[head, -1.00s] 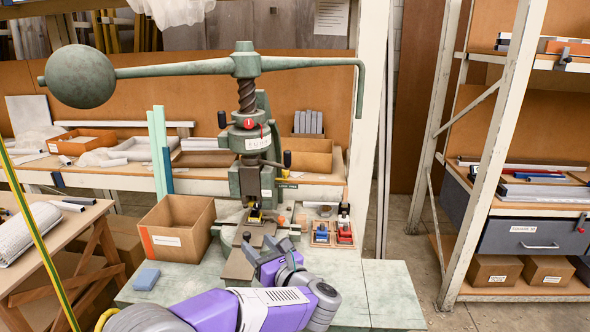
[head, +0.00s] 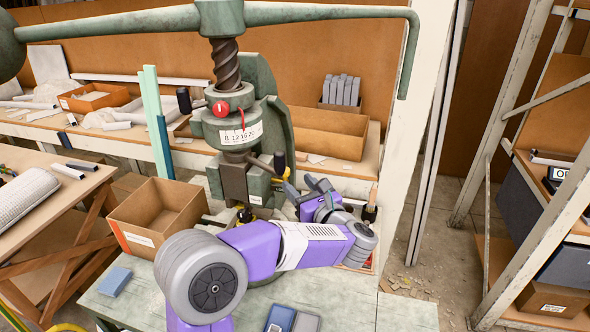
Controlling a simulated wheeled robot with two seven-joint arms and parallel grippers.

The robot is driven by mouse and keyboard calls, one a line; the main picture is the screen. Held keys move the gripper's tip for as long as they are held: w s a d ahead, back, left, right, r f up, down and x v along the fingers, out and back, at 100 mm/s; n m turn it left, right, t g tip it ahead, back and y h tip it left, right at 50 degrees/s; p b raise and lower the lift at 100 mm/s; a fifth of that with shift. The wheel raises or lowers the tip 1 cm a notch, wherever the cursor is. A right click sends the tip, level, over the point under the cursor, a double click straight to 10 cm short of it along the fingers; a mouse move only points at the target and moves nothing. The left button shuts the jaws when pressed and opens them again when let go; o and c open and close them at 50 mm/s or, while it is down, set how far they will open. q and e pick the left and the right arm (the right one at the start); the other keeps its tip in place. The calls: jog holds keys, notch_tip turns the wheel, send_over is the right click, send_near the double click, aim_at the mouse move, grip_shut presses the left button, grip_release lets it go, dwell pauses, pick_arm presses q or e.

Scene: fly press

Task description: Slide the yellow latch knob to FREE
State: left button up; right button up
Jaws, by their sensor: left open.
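The green fly press (head: 236,112) stands on the bench, with its screw, red knob and white number label facing me. I see nothing between the fingers. It looks apart from the handle, but depth is hard to judge. My right gripper is out of view.
An open cardboard box (head: 150,205) stands left of the press. A blue block (head: 115,281) lies on the bench (head: 405,313) in front. The press's long arm spans the top. A white post (head: 416,120) stands right of the press, with a shelf rack beyond.

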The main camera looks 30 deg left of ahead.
aim_at(287, 173)
pick_arm(q)
jog(key=x, duration=0.5)
jog(key=shift+a, duration=0.35)
grip_shut()
